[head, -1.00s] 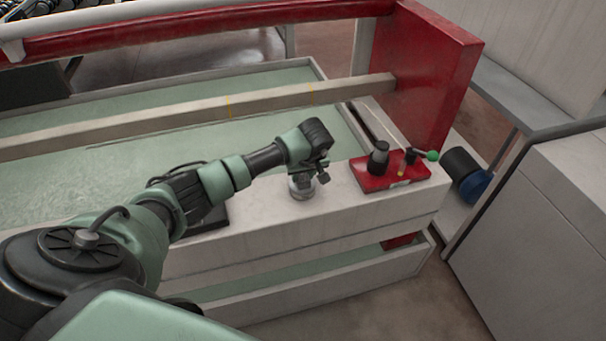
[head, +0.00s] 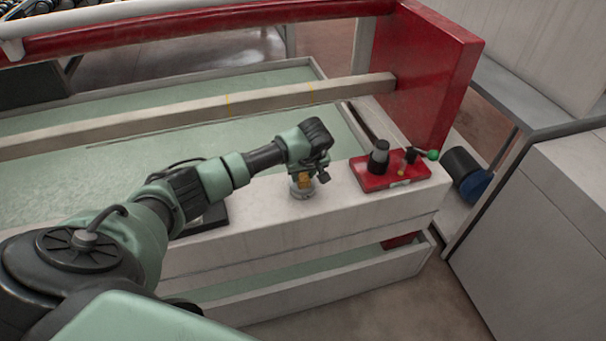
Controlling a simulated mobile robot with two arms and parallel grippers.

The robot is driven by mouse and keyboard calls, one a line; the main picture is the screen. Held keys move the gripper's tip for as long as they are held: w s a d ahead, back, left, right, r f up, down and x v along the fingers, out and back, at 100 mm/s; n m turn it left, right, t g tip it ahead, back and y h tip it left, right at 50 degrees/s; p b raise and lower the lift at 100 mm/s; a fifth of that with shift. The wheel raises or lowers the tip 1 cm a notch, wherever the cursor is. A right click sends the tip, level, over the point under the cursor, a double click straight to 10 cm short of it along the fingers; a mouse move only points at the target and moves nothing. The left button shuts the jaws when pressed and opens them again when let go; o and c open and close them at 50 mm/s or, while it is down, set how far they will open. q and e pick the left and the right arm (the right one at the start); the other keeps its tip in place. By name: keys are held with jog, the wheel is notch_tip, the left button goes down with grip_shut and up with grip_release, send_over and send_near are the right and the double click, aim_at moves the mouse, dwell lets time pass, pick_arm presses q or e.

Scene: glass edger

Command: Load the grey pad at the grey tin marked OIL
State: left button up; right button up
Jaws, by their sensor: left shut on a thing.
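My left gripper (head: 312,178) points down over the white ledge, shut on a small pad (head: 304,181). The pad's visible side looks amber-brown, not grey. A low round grey tin (head: 302,193) stands on the ledge right under it. The pad is at or just above the tin's mouth; I cannot tell whether they touch. The tin's marking is too small to read, and the gripper hides part of its top. My right gripper is not in view.
A red tray (head: 388,178) with a dark bottle-like thing (head: 379,156) and a green-knobbed lever (head: 431,155) sits right of the tin. A black flat thing (head: 214,218) lies left, partly behind my arm. A beam (head: 200,118) and red post (head: 430,75) stand behind.

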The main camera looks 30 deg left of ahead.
aim_at(303, 177)
pick_arm(q)
jog(key=shift+s+f, duration=0.1)
dwell(0.3)
jog(key=shift+r+p, duration=2.45)
jog(key=shift+r, duration=1.15)
